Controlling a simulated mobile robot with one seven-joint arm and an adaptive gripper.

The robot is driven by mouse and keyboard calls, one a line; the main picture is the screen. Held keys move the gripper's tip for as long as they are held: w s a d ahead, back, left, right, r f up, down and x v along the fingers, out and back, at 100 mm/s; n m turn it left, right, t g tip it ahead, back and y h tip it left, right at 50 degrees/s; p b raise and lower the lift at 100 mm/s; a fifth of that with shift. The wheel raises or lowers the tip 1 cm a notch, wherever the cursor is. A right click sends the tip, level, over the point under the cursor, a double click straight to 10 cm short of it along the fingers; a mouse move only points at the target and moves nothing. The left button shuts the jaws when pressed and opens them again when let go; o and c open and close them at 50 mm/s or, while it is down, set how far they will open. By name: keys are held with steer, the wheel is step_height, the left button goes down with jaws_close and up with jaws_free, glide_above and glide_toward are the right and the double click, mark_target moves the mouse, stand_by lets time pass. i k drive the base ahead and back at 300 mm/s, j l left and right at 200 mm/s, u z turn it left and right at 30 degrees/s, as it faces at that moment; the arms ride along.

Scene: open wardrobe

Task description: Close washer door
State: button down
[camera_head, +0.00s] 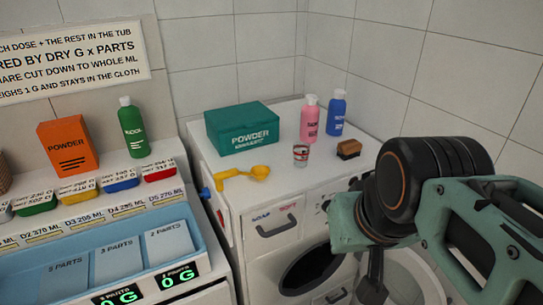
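The white washer (272,192) stands in the middle, with its dark round drum opening (316,265) showing on the front. A pale round part that looks like the open washer door (425,285) shows at the lower right, partly hidden behind my arm and cut by the picture's bottom edge. My gripper (371,290) points down in front of the washer, between the opening and this door. I cannot tell whether it touches the door, or whether its dark fingers are apart.
On the washer stand a green powder box (242,127), a yellow scoop (247,173), a cup (300,154), a brush (348,149), and pink (309,119) and blue (337,113) bottles. A detergent drawer (275,224) is on its front. A counter with trays (100,215) stands left; tiled walls are behind.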

mark_target(433, 293)
steer(key=k+l+u, duration=0.15)
steer(key=l, duration=0.15)
steer(key=k+l+u, duration=0.15)
steer(key=l, duration=0.15)
steer(key=i+l+u, duration=0.15)
steer(key=l, duration=0.15)
steer(key=i+l+u, duration=0.25)
steer(key=l, duration=0.4)
steer(key=i+l+u, duration=0.1)
steer(key=k+z, duration=0.1)
steer(key=j+z, duration=0.15)
steer(key=z, duration=0.25)
steer(key=j+z, duration=0.15)
steer(key=z, duration=0.2)
steer(key=j+z, duration=0.15)
steer(key=z, duration=0.25)
steer(key=j+u, duration=0.15)
steer(key=j, duration=0.1)
